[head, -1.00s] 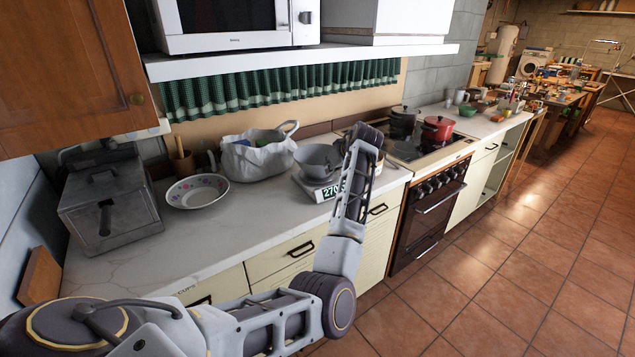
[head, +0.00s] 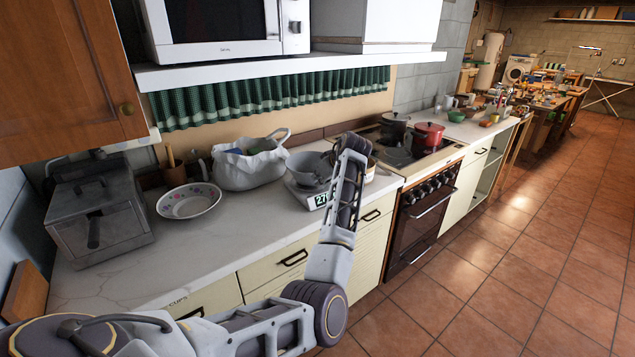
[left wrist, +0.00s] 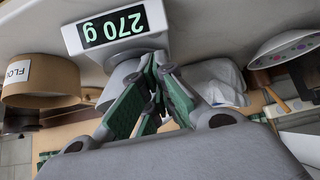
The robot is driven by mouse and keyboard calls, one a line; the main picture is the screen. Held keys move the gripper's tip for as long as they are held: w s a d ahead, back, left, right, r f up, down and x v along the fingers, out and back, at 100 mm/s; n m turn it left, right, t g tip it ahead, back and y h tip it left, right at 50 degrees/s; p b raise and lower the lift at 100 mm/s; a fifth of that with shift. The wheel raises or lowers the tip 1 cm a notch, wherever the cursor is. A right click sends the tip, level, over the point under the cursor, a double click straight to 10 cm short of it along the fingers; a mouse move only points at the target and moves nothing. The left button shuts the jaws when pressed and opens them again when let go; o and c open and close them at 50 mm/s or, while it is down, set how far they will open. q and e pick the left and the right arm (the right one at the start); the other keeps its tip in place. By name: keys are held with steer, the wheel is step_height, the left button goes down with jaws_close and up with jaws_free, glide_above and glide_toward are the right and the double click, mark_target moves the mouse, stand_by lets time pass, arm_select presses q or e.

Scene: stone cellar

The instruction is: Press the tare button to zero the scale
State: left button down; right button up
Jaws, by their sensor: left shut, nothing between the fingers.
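The kitchen scale (head: 305,197) stands on the counter right of the white bag, with a grey bowl (head: 305,168) on it. Its display is partly covered by my left arm in the head view. In the left wrist view the scale's display (left wrist: 115,28) reads 270 g, upside down. My left gripper (left wrist: 155,60) is shut and empty, its fingertips close to the scale and grey bowl (left wrist: 122,74); whether they touch cannot be told. In the head view my arm hides the fingertips. I cannot make out the tare button. My right gripper is not in view.
A tub labelled flour (left wrist: 40,80) stands beside the scale. A white bag (head: 250,168) and a patterned bowl (head: 188,201) are to the left; the stove with a red pot (head: 428,134) is to the right. A shelf (head: 290,66) overhangs the counter. The front left counter is clear.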

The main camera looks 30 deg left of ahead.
mark_target(312, 197)
arm_select(q)
steer(key=x, duration=0.9)
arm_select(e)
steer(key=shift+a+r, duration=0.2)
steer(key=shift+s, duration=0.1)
arm_select(q)
steer(key=shift+s+f+p, duration=0.1)
steer(key=shift+f+p, duration=0.2)
steer(key=shift+f, duration=0.6)
steer(key=shift+s+d+f, duration=0.1)
steer(key=shift+d+f, duration=0.05)
steer(key=shift+f, duration=0.05)
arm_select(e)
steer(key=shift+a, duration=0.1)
arm_select(q)
steer(key=shift+f, duration=0.1)
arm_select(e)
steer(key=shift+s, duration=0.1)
arm_select(q)
steer(key=shift+v, duration=0.95)
steer(key=a+r+v, duration=0.1)
steer(key=v, duration=0.6)
steer(key=shift+w, duration=0.3)
